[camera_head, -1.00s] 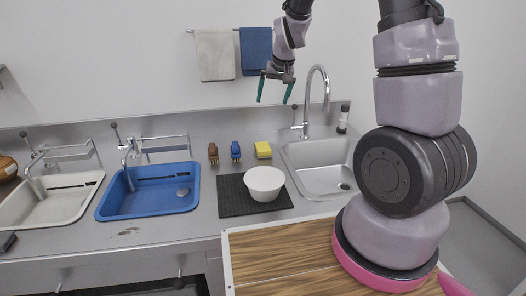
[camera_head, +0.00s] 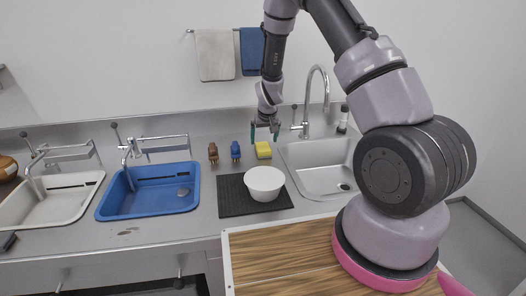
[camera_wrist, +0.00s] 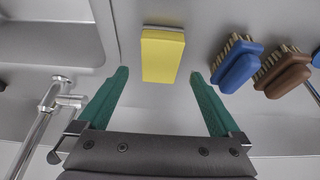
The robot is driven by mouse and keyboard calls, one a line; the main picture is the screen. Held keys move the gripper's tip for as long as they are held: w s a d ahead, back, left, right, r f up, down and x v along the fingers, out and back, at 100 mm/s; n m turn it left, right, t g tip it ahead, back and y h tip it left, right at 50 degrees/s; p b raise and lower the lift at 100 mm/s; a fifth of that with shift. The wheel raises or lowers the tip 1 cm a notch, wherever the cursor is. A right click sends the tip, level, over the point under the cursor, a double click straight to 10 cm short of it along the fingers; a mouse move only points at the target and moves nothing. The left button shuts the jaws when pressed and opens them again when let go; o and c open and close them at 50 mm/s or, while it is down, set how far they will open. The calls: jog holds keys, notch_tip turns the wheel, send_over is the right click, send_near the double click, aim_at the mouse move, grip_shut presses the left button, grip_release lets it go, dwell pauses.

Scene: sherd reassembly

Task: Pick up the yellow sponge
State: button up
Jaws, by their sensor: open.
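The yellow sponge (camera_head: 263,150) lies on the steel counter, between the blue brush and the right-hand sink. In the wrist view the sponge (camera_wrist: 162,55) is a yellow block with a grey strip along one end, ahead of the fingertips and roughly centred between them. My gripper (camera_head: 264,132) is above the sponge in the head view, with its green fingers pointing down. In the wrist view my gripper (camera_wrist: 158,74) is open and empty, its two green fingers wide apart. The fingers do not appear to touch the sponge.
A blue brush (camera_head: 235,152) and a brown brush (camera_head: 213,153) stand left of the sponge. A white bowl (camera_head: 264,182) sits on a dark mat (camera_head: 232,204) in front. The steel sink (camera_head: 318,177) and its tall faucet (camera_head: 326,90) are to the right.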

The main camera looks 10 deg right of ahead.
aim_at(263, 146)
jog(key=x, duration=0.4)
jog(key=shift+f, duration=0.15)
jog(key=c, duration=1.5)
jog(key=shift+o, duration=0.2)
notch_tip(263, 146, up, 10)
